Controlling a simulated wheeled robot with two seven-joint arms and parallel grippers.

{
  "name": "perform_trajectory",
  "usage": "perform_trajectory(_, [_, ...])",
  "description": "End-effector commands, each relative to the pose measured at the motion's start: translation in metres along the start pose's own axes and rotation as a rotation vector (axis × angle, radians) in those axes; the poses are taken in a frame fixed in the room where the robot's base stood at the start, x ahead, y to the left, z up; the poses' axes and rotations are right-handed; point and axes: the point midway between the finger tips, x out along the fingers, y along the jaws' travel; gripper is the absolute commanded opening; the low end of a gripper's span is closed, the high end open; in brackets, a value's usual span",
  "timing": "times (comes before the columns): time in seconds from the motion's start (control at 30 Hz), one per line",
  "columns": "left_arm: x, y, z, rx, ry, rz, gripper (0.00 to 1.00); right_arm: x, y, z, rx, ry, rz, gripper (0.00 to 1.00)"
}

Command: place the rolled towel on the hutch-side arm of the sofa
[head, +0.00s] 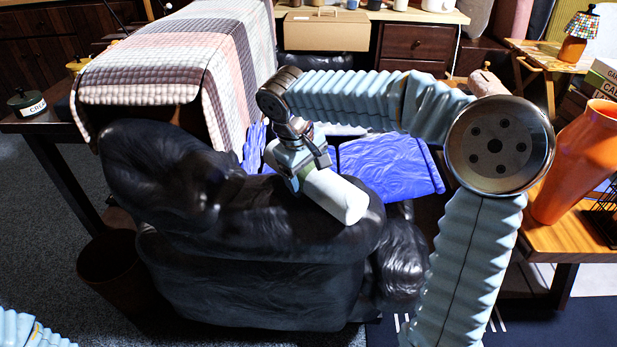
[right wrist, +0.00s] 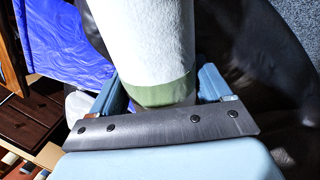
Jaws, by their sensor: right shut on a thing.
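The rolled towel (head: 338,197) is white with a pale green band near its gripped end. My right gripper (head: 303,168) is shut on that end, and the towel slants down to the right over the near black leather arm (head: 280,225) of the sofa. Whether the towel touches the arm I cannot tell. In the right wrist view the towel (right wrist: 145,40) runs up between the two fingers (right wrist: 160,90), with the green band at the jaws. The sofa has a blue seat (head: 390,166) and a checked blanket (head: 180,55) over its back. My left gripper is out of view.
A wooden cabinet with drawers (head: 414,42) stands behind the sofa. An orange vase (head: 578,160) stands on a wooden table (head: 556,238) at the right. A dark bin (head: 112,265) stands on the floor left of the sofa arm. A dark table with a jar (head: 27,103) is at the left.

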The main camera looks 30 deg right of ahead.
Motion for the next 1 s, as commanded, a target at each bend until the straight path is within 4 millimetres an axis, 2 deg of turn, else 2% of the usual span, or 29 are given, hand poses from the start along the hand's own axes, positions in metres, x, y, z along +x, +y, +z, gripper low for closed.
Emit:
perform_trajectory(0.07, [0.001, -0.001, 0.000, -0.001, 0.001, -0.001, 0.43, 0.008, -0.003, 0.000, -0.002, 0.001, -0.001, 0.40])
perform_trajectory(0.4, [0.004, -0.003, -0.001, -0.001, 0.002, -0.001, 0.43, 0.012, -0.004, 0.000, -0.001, 0.002, 0.000, 0.40])
perform_trajectory(0.43, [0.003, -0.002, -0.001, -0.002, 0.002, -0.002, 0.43, 0.011, -0.003, 0.000, -0.001, 0.002, -0.001, 0.83])
perform_trajectory(0.53, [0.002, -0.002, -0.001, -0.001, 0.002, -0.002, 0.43, 0.011, -0.003, 0.000, -0.001, 0.002, -0.001, 0.98])
perform_trajectory(0.83, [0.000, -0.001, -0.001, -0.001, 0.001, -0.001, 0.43, 0.008, -0.003, 0.000, -0.001, 0.002, -0.002, 1.00])
perform_trajectory(1.0, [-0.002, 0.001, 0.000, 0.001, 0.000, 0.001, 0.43, -0.015, -0.003, -0.001, -0.001, 0.006, 0.000, 1.00])
